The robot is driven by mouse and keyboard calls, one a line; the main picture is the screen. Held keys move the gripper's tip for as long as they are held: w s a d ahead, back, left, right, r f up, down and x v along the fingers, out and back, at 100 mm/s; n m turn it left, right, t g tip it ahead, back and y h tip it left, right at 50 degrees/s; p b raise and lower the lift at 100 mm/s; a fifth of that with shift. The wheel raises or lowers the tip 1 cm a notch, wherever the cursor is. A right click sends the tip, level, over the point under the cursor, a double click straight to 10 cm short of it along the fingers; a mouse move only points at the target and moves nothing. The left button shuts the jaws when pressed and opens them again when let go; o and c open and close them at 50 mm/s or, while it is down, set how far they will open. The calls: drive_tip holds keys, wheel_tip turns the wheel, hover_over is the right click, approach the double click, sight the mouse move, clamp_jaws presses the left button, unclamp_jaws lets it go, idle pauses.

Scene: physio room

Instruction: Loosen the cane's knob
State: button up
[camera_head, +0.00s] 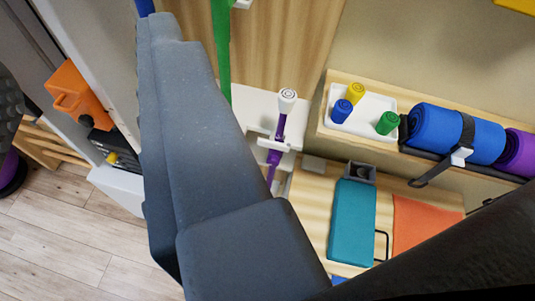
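The cane (273,163) has a purple shaft that stands in a white holder (254,112) near the middle of the camera_head view. Its knob (287,99), white with a ringed top, sits on the cane's upper end. A large grey part of my gripper (190,110) fills the left-centre foreground, to the left of the knob and apart from it in the picture. It hides some of the holder's left side and what lies behind. A dark part of mine crosses the lower right corner. Whether the fingers are open or shut does not show.
A green strip (222,50) hangs behind the holder. On the right, a shelf carries a white tray (371,101) with yellow, blue and green pegs, and rolled mats (440,130). Below lie teal (352,220) and orange (420,222) pieces. An orange object (80,100) is at left. Bare floor (60,240) shows lower left.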

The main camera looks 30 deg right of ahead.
drive_tip(key=shift+o, duration=1.8)
drive_tip(key=shift+w+f, duration=0.2)
drive_tip(key=shift+f, duration=0.05)
drive_tip(key=w+f+m+t+y+b, duration=0.2)
drive_tip(key=w+f+m+b, duration=0.5)
drive_tip(key=f, duration=0.3)
drive_tip(key=m+g+h+b, duration=0.2)
drive_tip(key=m+h+b, duration=1.3)
drive_tip(key=m, duration=2.1)
approach(272, 165)
drive_tip(key=w+d+y+p, duration=0.1)
drive_tip(key=p, duration=0.1)
drive_tip(key=w+d+r+y+p, duration=0.1)
drive_tip(key=w+d+p, duration=0.1)
drive_tip(key=p, duration=0.1)
drive_tip(key=w+d+r+y+p, duration=0.1)
drive_tip(key=w+d+p, duration=0.1)
drive_tip(key=p, duration=0.1)
drive_tip(key=shift+w, duration=0.15)
drive_tip(key=shift+x, duration=0.95)
